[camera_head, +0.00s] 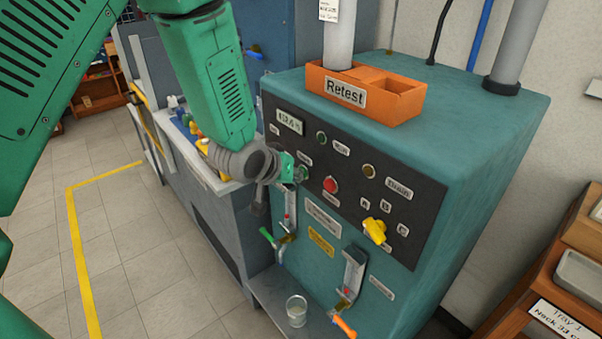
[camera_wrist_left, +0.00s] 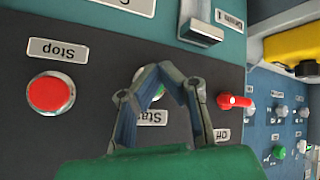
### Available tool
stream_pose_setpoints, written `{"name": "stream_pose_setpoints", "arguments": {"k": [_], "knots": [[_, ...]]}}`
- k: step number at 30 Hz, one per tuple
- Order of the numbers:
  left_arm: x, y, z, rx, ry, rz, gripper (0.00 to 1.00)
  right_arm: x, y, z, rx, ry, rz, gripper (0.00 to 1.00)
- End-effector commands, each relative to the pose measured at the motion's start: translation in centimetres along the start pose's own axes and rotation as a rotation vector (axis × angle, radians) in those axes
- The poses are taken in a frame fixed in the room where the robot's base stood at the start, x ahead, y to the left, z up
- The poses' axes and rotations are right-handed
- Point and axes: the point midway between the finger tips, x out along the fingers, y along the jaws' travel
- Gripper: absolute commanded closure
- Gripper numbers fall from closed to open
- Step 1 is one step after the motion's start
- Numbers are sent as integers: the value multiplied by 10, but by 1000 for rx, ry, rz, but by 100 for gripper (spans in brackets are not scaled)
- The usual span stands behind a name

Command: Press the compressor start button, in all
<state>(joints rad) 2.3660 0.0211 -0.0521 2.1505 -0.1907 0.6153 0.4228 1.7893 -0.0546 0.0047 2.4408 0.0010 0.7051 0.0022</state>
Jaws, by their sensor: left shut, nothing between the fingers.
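The green start button (camera_head: 303,173) sits on the black control panel (camera_head: 410,217), left of the red stop button (camera_head: 331,185). My left gripper (camera_head: 289,171) is shut and empty, its tip right at the start button from the left. I cannot tell whether it touches. In the left wrist view the closed fingers (camera_wrist_left: 160,75) are in front of the panel between the red stop button (camera_wrist_left: 50,93) and a red switch. The start label (camera_wrist_left: 152,118) shows partly behind the fingers, which largely hide the button. My right gripper is not in view.
A yellow selector knob (camera_head: 375,231) sticks out lower on the panel. Valve levers and a glass (camera_head: 297,310) are below it. Wooden tray shelves (camera_head: 525,300) are at the right.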

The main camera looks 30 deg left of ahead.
Motion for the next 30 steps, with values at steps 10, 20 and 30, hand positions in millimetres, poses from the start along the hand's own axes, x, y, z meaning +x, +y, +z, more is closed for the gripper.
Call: {"name": "stream_pose_setpoints", "arguments": {"k": [10,20,30], "knots": [[2,2,-2,0,1,1,100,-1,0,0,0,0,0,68],[-2,-1,1,-1,0,0,100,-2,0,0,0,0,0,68],[-11,-8,8,0,0,0,100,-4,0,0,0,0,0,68]]}}
